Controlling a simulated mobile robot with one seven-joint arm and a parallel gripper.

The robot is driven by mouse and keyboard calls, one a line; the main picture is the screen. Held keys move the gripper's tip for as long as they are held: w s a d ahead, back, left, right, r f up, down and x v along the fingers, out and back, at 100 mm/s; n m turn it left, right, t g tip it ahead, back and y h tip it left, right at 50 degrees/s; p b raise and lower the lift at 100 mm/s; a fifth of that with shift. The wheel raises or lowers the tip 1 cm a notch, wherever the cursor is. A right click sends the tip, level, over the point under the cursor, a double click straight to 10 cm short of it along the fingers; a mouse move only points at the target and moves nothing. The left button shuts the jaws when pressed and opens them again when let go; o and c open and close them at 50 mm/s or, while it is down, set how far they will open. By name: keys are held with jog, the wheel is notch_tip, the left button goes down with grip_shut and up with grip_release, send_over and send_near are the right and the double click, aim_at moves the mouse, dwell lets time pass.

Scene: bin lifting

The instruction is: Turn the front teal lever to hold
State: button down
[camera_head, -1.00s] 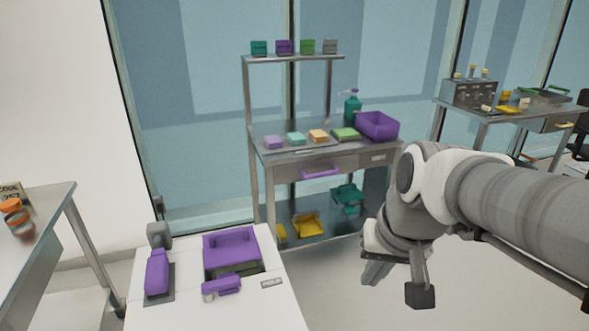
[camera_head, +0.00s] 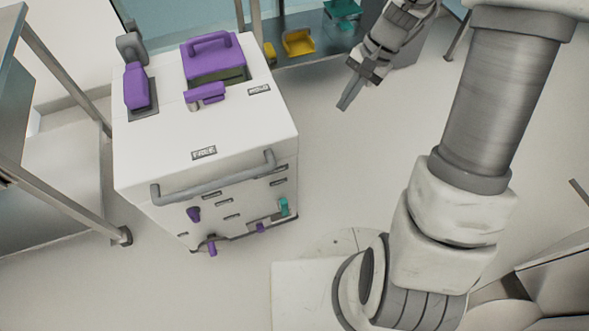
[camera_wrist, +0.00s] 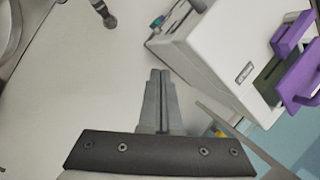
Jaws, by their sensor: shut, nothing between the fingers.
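The teal lever (camera_head: 284,207) is on the lower right of the front face of a white cabinet (camera_head: 215,135), seen in the head view. It stands roughly upright beside a slot. In the wrist view, a small teal part (camera_wrist: 158,22) shows at the cabinet's edge. My gripper (camera_head: 343,108) is to the right of the cabinet and apart from it, pointing down over clear floor. Its fingers are together and empty, as the wrist view also shows (camera_wrist: 160,75). Small labels near the lever are too small to read.
Purple levers (camera_head: 194,214) and a grey handle bar (camera_head: 215,180) stick out of the cabinet front. A purple lid (camera_head: 212,58) and purple handles are on its top. A metal table (camera_head: 12,60) stands at left. The floor between cabinet and arm is free.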

aim_at(283, 204)
notch_tip(283, 204, down, 35)
jog(key=s+m+g+y+b, duration=0.1)
jog(key=m+y+b, duration=0.3)
jog(key=m+b, duration=0.2)
jog(key=shift+s+a+m+g+y+b, duration=0.35)
jog(key=shift+s+a+m, duration=0.1)
jog(key=shift+m, duration=0.25)
jog(key=a+r+b+x, duration=0.2)
jog(key=b+x, duration=0.1)
jog(key=x, duration=0.9)
jog(key=shift+s+a+f, duration=0.25)
jog(key=shift+s+f, duration=0.05)
jog(key=shift+a+r+p, duration=0.15)
jog(key=shift+a+p, duration=0.05)
jog(key=shift+p, duration=0.1)
